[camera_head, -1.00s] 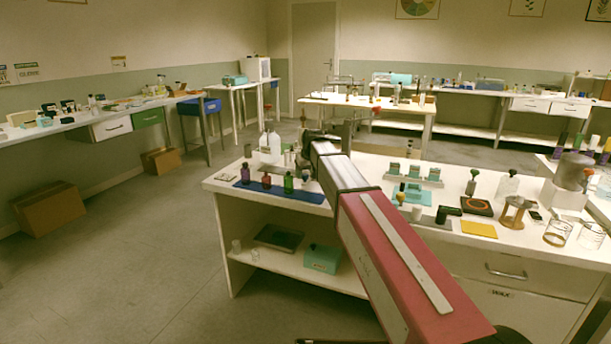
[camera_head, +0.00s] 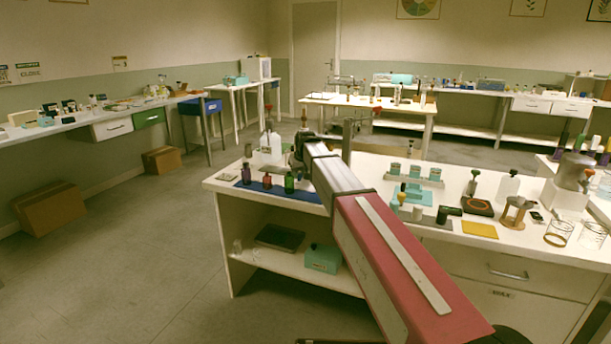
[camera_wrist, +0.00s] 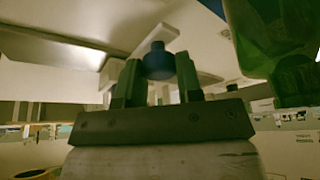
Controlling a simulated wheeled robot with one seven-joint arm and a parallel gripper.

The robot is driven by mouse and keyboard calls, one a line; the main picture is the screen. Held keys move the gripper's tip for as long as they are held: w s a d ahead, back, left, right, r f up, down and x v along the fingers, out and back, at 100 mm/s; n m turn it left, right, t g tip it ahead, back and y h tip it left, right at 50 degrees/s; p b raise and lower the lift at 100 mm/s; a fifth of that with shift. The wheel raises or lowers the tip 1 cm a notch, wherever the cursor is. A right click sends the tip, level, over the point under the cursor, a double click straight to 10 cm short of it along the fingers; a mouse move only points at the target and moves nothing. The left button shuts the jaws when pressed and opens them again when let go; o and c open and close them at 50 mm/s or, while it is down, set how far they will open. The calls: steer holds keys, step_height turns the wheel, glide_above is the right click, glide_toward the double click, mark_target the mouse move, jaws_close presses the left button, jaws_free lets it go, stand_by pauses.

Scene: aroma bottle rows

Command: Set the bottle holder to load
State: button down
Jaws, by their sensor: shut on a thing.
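My gripper (camera_wrist: 158,68) shows in the wrist view with its dark green fingers shut on a small blue knob-like thing (camera_wrist: 157,58). Behind the knob are pale flat parts; I cannot tell which fixture it belongs to. A green bottle (camera_wrist: 265,40) looms close at upper right. In the head view my arm reaches over the left end of the near bench, and its own links hide the fingertips. A blue strip (camera_head: 253,186) there bears a dark purple bottle (camera_head: 246,174), a red bottle (camera_head: 267,181) and a green bottle (camera_head: 289,183). I cannot make out the holder's setting.
A white bottle (camera_head: 270,145) stands behind the row.

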steer(key=a, duration=0.1)
steer(key=w+a, duration=0.1)
steer(key=a, duration=0.2)
steer(key=shift+w+a, duration=0.1)
steer(key=shift+w, duration=0.2)
steer(key=c, duration=0.8)
jaws_free()
steer(key=shift+s, duration=0.1)
steer(key=v, duration=1)
steer(key=shift+r, duration=0.4)
